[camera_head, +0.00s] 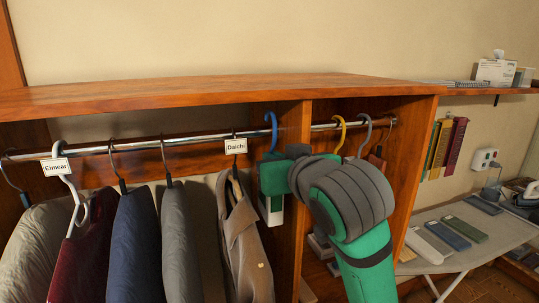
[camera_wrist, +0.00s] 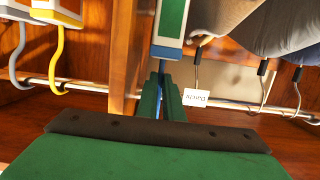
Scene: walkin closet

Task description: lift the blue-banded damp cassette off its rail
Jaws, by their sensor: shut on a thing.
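The blue-banded damp cassette (camera_head: 276,215) is a white and green box with a blue hook (camera_head: 271,126). The hook curves over the metal rail (camera_head: 200,140); whether it touches the rail I cannot tell. In the wrist view the cassette (camera_wrist: 172,24) hangs at the top middle, with a blue strip at its end. My gripper (camera_head: 273,168) is shut on the cassette just below the hook and hides that part. In the wrist view my gripper's green fingers (camera_wrist: 165,95) are close together in front of the cassette's end.
A wooden divider (camera_head: 296,205) stands just right of the cassette. A brown jacket (camera_head: 242,235) hangs close on the left, under a "Daichi" tag (camera_head: 235,146). Yellow-hooked (camera_wrist: 57,50) and grey-hooked (camera_wrist: 17,55) cassettes hang beyond the divider. The wooden shelf top (camera_head: 215,90) lies above the rail.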

